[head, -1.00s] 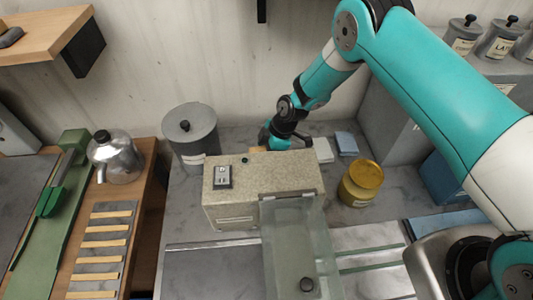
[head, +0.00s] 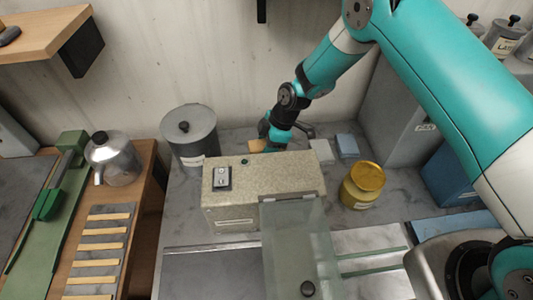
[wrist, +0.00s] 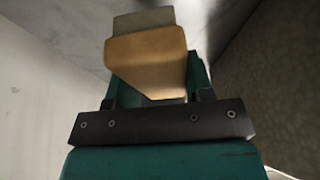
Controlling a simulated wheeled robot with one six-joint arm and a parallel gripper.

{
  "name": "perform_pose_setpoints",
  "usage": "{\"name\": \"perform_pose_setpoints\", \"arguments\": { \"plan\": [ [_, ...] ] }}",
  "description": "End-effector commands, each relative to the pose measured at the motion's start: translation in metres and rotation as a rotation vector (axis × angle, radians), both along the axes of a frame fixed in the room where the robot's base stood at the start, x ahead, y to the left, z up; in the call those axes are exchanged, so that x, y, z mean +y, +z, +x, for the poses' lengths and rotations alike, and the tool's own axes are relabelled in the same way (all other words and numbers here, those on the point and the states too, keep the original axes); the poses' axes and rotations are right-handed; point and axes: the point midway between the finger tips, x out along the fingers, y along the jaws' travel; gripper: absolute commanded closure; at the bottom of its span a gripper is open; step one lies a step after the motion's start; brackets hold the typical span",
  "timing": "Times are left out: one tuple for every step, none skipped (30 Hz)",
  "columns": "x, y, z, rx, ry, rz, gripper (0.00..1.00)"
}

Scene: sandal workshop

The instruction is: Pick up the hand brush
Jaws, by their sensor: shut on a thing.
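The hand brush (wrist: 148,60) shows in the wrist view as a tan wooden block with a paler grey-beige part at its far end. It sits between the two green fingers of my gripper (wrist: 152,82), which is shut on it. In the head view my gripper (head: 270,143) is behind the beige machine box, near the back wall. A small tan part of the brush (head: 257,145) shows there beside the gripper. The box hides what lies below, so I cannot tell whether the brush touches the bench.
The beige box (head: 240,202) with a switch and a clear guard (head: 300,245) stands in front of my gripper. A grey lidded pot (head: 192,135) is at left. Pale blocks (head: 322,151) and a yellow jar (head: 362,185) are at right. The wall is close behind.

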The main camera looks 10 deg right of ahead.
Motion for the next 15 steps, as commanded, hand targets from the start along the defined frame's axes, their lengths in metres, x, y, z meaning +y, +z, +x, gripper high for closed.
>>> {"name": "perform_pose_setpoints", "arguments": {
  "plan": [
    [0.0,0.006,0.001,-0.004,0.0,0.001,0.76],
    [0.0,0.012,0.001,-0.004,-0.001,0.001,0.76],
    [0.0,0.019,0.001,-0.004,-0.002,0.001,0.76],
    [0.0,0.024,0.001,-0.004,-0.001,0.001,0.76],
    [0.0,0.029,0.001,-0.004,-0.001,0.001,0.76],
    [-0.005,0.032,0.001,-0.002,-0.004,0.0,0.76],
    [-0.013,0.029,0.002,0.001,-0.007,-0.001,0.76],
    [-0.02,0.029,0.003,0.001,-0.007,-0.001,0.76],
    [-0.029,0.028,0.003,0.001,-0.008,-0.001,0.76],
    [-0.035,0.029,0.004,0.0,-0.008,-0.001,0.76],
    [-0.042,0.029,0.005,-0.001,-0.008,0.0,0.76],
    [-0.052,0.028,0.006,0.0,-0.008,0.0,0.76],
    [-0.059,0.028,0.007,0.0,-0.008,0.0,0.76],
    [-0.067,0.028,0.008,-0.001,-0.008,0.0,0.76],
    [-0.078,0.028,0.009,-0.001,-0.008,0.0,0.76]
  ]
}}
